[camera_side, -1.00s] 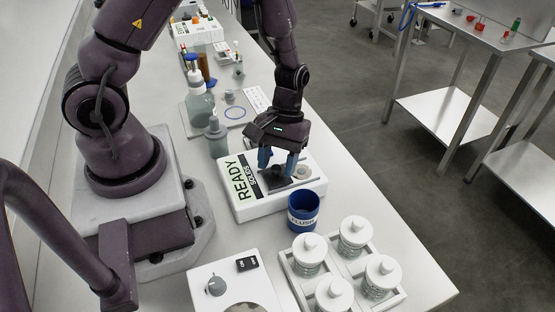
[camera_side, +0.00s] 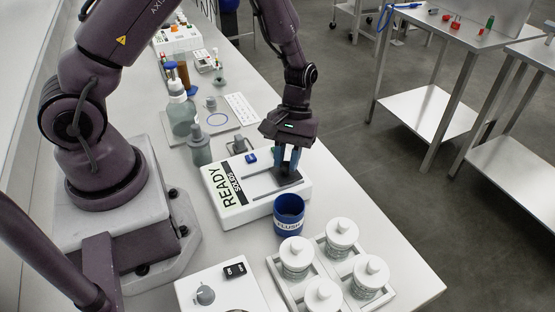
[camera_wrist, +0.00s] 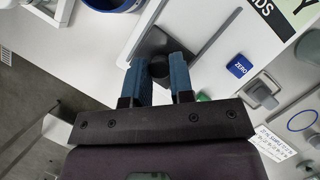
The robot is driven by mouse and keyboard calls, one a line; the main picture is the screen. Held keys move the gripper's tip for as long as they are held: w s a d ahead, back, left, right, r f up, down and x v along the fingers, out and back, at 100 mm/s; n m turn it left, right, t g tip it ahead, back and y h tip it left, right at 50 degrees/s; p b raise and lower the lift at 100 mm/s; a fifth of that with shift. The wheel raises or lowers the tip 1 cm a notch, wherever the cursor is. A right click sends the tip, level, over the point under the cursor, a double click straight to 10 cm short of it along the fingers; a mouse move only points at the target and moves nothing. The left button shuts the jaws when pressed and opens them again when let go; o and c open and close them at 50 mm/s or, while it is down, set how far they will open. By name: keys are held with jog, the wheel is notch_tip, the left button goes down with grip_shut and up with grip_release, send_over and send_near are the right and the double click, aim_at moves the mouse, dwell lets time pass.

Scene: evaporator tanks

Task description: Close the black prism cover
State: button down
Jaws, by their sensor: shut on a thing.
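The white instrument (camera_side: 240,204) labelled READY and SOLIDS lies on the bench. Its black prism cover (camera_side: 288,184) is a flat dark plate at the right end of two slots in the top. In the wrist view the cover (camera_wrist: 152,42) carries a round black knob (camera_wrist: 158,67). My gripper (camera_side: 289,168) points down over the cover. In the wrist view its blue fingers (camera_wrist: 159,68) are shut on the knob from both sides. The round prism is not visible; I cannot see under the plate.
A blue FLUSH cup (camera_side: 289,212) stands close in front of the instrument's right end. A white rack (camera_side: 300,287) of lidded jars is nearer. A blue ZERO button (camera_wrist: 239,66) is on the instrument. Bottles (camera_side: 199,148) stand behind it.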

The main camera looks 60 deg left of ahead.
jog(key=shift+w, duration=0.3)
jog(key=c, duration=1)
grip_release()
jog(key=shift+s, duration=0.1)
jog(key=v, duration=1.3)
jog(key=shift+s+r, duration=0.1)
jog(key=shift+s, duration=0.05)
jog(key=s+d+r+m+t+y, duration=0.1)
jog(key=s+r+m+t, duration=0.2)
jog(key=s+r, duration=0.2)
jog(key=s+d+r+m+t+y, duration=0.1)
jog(key=s+r+m+t, duration=0.2)
jog(key=s+r, duration=0.2)
jog(key=s+d+r+m+t+y, duration=0.1)
jog(key=s+r+m+t, duration=0.2)
jog(key=s+r, duration=0.2)
jog(key=shift+s+r, duration=0.35)
jog(key=shift+s, duration=0.3)
